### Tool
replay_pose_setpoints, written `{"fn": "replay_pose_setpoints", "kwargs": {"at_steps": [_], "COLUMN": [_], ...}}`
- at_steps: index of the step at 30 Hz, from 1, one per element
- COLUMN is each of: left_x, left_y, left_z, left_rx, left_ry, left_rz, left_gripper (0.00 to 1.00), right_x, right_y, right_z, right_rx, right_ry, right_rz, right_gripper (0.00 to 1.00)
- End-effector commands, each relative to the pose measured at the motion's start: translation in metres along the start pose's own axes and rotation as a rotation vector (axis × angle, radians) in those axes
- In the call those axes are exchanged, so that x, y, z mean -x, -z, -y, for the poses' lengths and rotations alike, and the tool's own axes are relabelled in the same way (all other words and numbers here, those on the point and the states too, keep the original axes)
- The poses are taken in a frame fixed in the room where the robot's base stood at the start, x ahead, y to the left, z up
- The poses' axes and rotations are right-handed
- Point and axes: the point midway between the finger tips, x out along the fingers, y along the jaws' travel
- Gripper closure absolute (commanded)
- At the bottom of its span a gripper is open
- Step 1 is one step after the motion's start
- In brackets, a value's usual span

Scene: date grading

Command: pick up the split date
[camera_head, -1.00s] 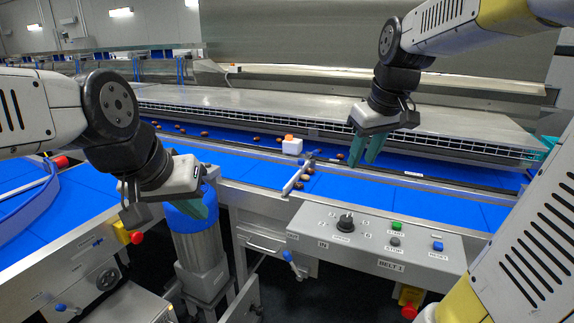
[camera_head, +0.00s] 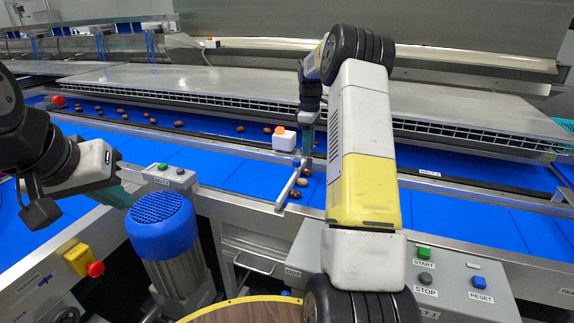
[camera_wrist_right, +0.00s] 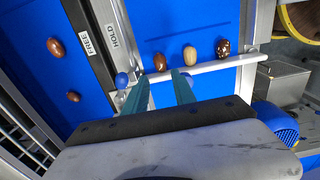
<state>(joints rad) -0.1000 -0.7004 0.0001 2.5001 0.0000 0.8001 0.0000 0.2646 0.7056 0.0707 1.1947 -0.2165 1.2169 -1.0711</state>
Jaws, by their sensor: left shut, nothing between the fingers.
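Three dates lie in a row on the blue belt by the pale bar in the right wrist view: a brown one (camera_wrist_right: 160,61), a tan one (camera_wrist_right: 190,54) and a dark one with pale marks (camera_wrist_right: 222,47). The marked one looks most like the split date, but I cannot be sure. My right gripper (camera_wrist_right: 161,75) is open and empty, its teal fingers just short of the brown and tan dates. In the head view it is partly hidden by my right arm. My left gripper (camera_head: 118,195) is shut and empty, beside the blue motor.
A metal bar (camera_head: 291,184) crosses the belt near the dates. A white block with an orange top (camera_head: 284,141) stands behind it. Several more dates lie on the far belt (camera_head: 215,128). A blue motor (camera_head: 162,225), a button panel (camera_head: 450,280) and a round wooden top (camera_head: 240,311) are nearer.

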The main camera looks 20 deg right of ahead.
Motion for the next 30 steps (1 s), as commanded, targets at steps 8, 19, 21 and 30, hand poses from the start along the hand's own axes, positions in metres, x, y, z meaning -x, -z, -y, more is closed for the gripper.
{"fn": "replay_pose_setpoints", "kwargs": {"at_steps": [8,19,21,30], "left_x": [0.000,0.000,0.000,0.000], "left_y": [0.000,0.000,0.000,0.000], "left_z": [0.000,0.000,0.000,0.000], "left_rx": [0.000,0.000,0.000,0.000], "left_ry": [0.000,0.000,0.000,0.000], "left_rz": [0.000,0.000,0.000,0.000], "left_gripper": [1.00,1.00,1.00,1.00], "right_x": [-0.033,-0.084,-0.089,-0.092], "right_y": [0.000,0.000,0.000,0.000], "right_z": [0.001,0.001,0.000,0.000], "right_rx": [-0.002,-0.002,-0.002,-0.002], "right_ry": [0.001,0.003,0.000,-0.001], "right_rz": [0.000,0.000,-0.001,-0.001], "right_gripper": [0.68,0.68,0.68,0.72]}}
